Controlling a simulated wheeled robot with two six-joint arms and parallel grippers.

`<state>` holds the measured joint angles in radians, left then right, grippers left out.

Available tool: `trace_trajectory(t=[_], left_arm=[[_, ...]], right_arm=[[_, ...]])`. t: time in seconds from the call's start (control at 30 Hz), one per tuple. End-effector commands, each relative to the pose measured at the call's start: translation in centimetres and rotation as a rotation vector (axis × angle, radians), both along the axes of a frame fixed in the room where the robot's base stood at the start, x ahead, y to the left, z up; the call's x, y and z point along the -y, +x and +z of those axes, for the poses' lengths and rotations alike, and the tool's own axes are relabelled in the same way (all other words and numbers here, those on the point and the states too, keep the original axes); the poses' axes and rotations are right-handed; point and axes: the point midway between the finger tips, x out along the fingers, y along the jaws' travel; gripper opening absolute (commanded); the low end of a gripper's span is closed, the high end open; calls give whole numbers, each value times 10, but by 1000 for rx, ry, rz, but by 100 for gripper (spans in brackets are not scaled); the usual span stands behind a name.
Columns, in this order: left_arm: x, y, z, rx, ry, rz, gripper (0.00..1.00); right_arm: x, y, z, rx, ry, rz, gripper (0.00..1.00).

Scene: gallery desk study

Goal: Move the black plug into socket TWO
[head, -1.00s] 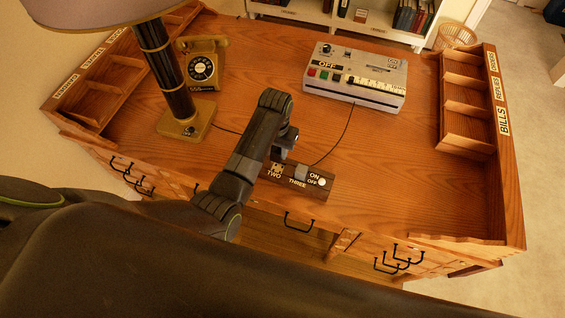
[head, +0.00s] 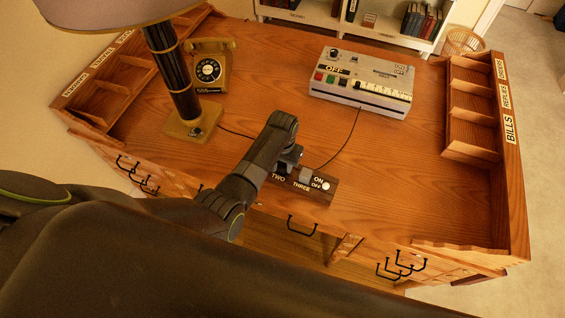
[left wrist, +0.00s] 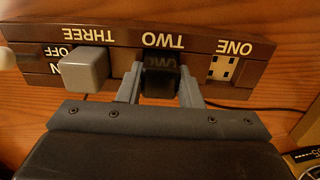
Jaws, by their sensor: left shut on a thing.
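The brown power strip (head: 315,193) lies near the desk's front edge, with sockets marked ONE, TWO and THREE. In the left wrist view the strip (left wrist: 125,24) appears upside down. My left gripper (head: 284,169) is over its TWO part. In the left wrist view my left gripper (left wrist: 159,82) is shut on the black plug (left wrist: 160,78), one finger on each side. The plug lines up with the TWO label and covers that socket; how deep it sits is hidden. Socket ONE (left wrist: 222,69) shows empty. A grey plug (left wrist: 87,68) sits at THREE. My right gripper is not in view.
A grey control box (head: 360,85) marked OFF stands at the back. A lamp (head: 190,125) and a yellow telephone (head: 209,70) stand on the left. Wooden letter racks line both sides. A dark cord crosses to the control box. The desk's right half is clear.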

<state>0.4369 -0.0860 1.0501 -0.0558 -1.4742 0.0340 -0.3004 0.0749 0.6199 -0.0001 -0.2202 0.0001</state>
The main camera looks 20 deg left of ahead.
Motion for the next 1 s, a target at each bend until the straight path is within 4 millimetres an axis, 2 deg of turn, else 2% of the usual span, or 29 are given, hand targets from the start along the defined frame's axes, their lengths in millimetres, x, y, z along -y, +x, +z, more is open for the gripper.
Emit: trace_trajectory(t=[0.03,0.2,0.57,0.77,1.0], left_arm=[[0,0,-1,0,0,0,35],[0,0,-1,0,0,0,54],[0,0,5,2,0,0,54],[0,1,30,4,0,0,54],[1,2,75,6,-1,0,54]], right_arm=[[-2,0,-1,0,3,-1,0],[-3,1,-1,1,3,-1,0],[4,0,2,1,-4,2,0],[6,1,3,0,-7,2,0],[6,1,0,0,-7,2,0]])
